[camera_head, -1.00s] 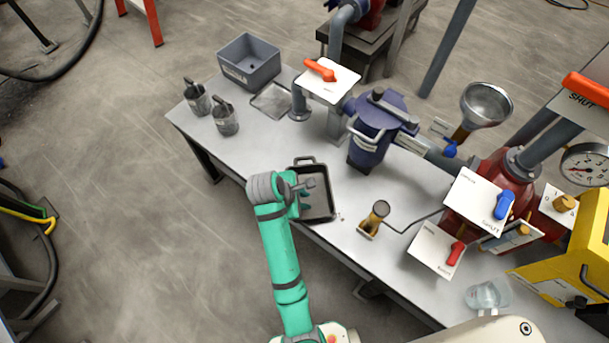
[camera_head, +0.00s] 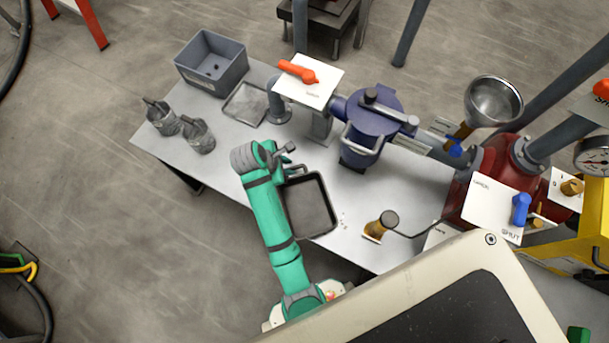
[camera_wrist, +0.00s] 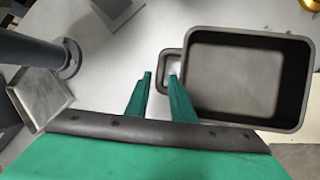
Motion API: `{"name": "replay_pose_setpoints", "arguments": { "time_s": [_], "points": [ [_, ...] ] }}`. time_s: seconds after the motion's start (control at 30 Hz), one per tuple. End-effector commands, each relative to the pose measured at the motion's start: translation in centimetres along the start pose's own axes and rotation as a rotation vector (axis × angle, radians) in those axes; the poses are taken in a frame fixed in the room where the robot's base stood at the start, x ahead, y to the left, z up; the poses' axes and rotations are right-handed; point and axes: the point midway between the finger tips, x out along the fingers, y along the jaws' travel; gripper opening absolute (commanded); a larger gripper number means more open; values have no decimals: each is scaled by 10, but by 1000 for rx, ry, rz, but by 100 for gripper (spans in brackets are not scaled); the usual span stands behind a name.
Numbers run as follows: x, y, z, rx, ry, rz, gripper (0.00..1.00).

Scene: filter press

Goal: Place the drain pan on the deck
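The drain pan, a black rectangular pan (camera_head: 309,207) with a loop handle at its far end, lies on the grey deck of the table (camera_head: 235,170) near its front edge. It looks empty. In the wrist view the pan (camera_wrist: 235,75) is at the right with its handle toward my fingers. My gripper (camera_wrist: 160,75) is open at the handle. One green fingertip overlaps the handle's opening and the other is outside it, with the handle's outer bar between them. I cannot tell whether either finger touches it. In the head view my wrist hides the fingers.
A grey bin (camera_head: 211,62), a shallow metal tray (camera_head: 246,104) and two grey cups (camera_head: 199,136) are at the table's left. A blue strainer housing (camera_head: 367,130) stands behind the pan. A brass-coloured part (camera_head: 381,226) is to its right. Bare deck lies left of the pan.

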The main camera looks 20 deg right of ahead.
Motion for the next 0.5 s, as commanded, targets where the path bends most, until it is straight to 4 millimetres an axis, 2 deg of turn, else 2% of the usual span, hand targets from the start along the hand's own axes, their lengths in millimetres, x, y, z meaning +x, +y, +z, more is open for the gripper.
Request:
{"name": "replay_pose_setpoints", "arguments": {
  "time_s": [0.17,0.5],
  "points": [
    [10,-1,1,1,0,-2,22],
    [53,0,5,0,0,-1,22]
  ]
}}
